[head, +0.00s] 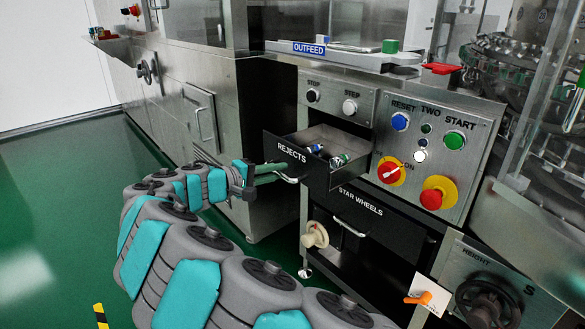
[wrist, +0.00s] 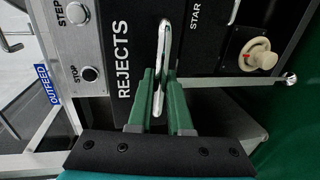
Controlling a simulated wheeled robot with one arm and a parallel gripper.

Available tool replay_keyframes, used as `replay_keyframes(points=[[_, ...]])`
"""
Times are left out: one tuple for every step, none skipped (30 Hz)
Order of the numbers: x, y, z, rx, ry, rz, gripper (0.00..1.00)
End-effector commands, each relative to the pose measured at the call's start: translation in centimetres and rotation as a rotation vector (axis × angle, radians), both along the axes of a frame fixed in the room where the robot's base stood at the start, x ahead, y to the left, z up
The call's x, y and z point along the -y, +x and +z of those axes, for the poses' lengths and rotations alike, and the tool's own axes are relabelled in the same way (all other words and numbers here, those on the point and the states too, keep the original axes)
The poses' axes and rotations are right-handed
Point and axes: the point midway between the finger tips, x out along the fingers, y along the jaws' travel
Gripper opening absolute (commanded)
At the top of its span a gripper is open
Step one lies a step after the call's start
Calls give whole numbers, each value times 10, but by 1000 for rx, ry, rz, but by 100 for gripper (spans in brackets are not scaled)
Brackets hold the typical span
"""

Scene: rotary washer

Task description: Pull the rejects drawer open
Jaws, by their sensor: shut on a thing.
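The rejects drawer (head: 318,176) has a black front labelled REJECTS and stands pulled out from the steel machine. Its open inside shows, with a few small vials (head: 338,160) lying in it. My gripper (head: 281,171) reaches from the left to the drawer's silver bar handle (head: 290,180). In the wrist view, my green fingers (wrist: 159,97) are shut around the lower part of the handle (wrist: 163,50), beside the REJECTS lettering. The drawer's back end is hidden inside the cabinet.
The STAR WHEELS drawer (head: 362,229) sits shut below. The button panel (head: 425,150) with a red emergency stop (head: 434,196) is to the right. A beige knob (head: 315,235) is low on the cabinet. Green floor (head: 70,200) is clear at the left.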

Motion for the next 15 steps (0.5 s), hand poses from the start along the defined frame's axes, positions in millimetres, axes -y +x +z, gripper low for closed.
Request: replay_keyframes(points=[[-6, -3, -1, 0, 1, 2, 0], [-8, -5, -1, -1, 1, 3, 0], [-11, -7, -1, -1, 1, 3, 0], [-13, -8, -1, -1, 1, 3, 0], [-14, -9, -1, -2, 0, 3, 0], [-15, -10, -1, -1, -1, 3, 0], [-16, -11, -1, -1, -1, 2, 0], [-17, -11, -1, -1, -1, 2, 0], [-17, -12, -1, -1, -1, 1, 0], [-17, -12, -1, -1, -1, 1, 0], [-17, -12, -1, -1, -1, 1, 0], [-17, -12, -1, -1, -1, 1, 0], [-17, -12, -1, -1, -1, 1, 0], [-17, -12, -1, -1, -1, 1, 0], [-17, -12, -1, -2, -1, 0, 0]])
